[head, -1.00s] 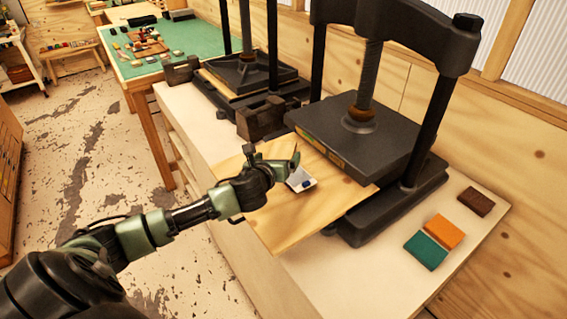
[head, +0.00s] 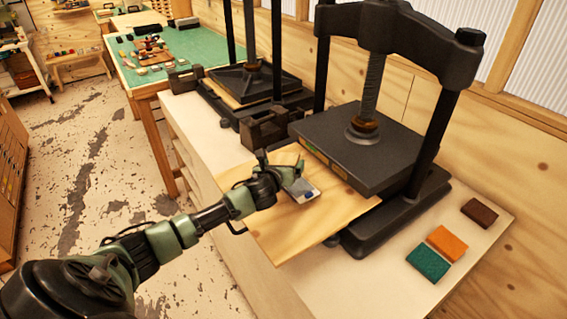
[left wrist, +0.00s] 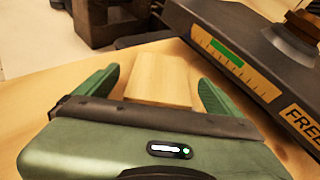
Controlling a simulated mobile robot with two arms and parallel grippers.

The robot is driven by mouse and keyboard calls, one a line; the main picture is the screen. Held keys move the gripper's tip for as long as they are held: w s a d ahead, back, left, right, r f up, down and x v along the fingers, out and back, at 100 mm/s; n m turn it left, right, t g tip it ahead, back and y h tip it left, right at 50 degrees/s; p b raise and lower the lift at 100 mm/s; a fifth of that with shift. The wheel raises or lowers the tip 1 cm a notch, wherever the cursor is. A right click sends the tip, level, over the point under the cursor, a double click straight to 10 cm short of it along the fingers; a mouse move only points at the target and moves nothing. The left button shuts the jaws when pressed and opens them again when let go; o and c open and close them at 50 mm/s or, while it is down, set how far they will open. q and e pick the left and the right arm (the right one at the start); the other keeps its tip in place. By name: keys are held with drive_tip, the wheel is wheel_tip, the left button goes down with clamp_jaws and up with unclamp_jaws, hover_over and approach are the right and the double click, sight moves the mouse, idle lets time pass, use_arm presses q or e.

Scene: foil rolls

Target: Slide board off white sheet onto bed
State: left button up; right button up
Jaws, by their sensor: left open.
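A flat plywood board (head: 315,232) juts out from the front of the near press, its inner edge under the raised dark platen (head: 360,150). The press bed (head: 400,212) is the dark base below. I cannot make out a white sheet with certainty. My left gripper (head: 288,172) is over the board, close to the platen. In the left wrist view its green fingers (left wrist: 150,92) are open, apart on either side of a pale wooden block (left wrist: 163,78). I cannot tell whether they touch it. My right gripper is not in view.
A second press (head: 250,85) stands further back on the bench. Brown (head: 479,212), orange (head: 446,243) and green (head: 428,263) blocks lie at the right. A table with a green mat (head: 185,65) is behind. The near bench front is clear.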

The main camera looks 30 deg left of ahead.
sight(275, 160)
use_arm(q)
drive_tip(key=shift+w+a+f, duration=0.15)
drive_tip(key=shift+w+f, duration=0.05)
drive_tip(key=shift+w, duration=0.35)
drive_tip(key=shift+w+f, duration=0.1)
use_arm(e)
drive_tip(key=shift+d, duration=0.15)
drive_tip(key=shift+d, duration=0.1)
use_arm(q)
drive_tip(key=c, duration=1.5)
drive_tip(key=shift+a, duration=0.1)
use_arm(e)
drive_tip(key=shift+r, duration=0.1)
use_arm(q)
drive_tip(key=shift+a, duration=0.1)
drive_tip(key=shift+s+a+p, duration=0.35)
drive_tip(key=shift+a, duration=0.1)
drive_tip(key=shift+s+a+p, duration=0.3)
drive_tip(key=shift+s+a, duration=0.35)
drive_tip(key=shift+a, duration=0.35)
drive_tip(key=shift+s+a, duration=0.25)
drive_tip(key=shift+a, duration=0.05)
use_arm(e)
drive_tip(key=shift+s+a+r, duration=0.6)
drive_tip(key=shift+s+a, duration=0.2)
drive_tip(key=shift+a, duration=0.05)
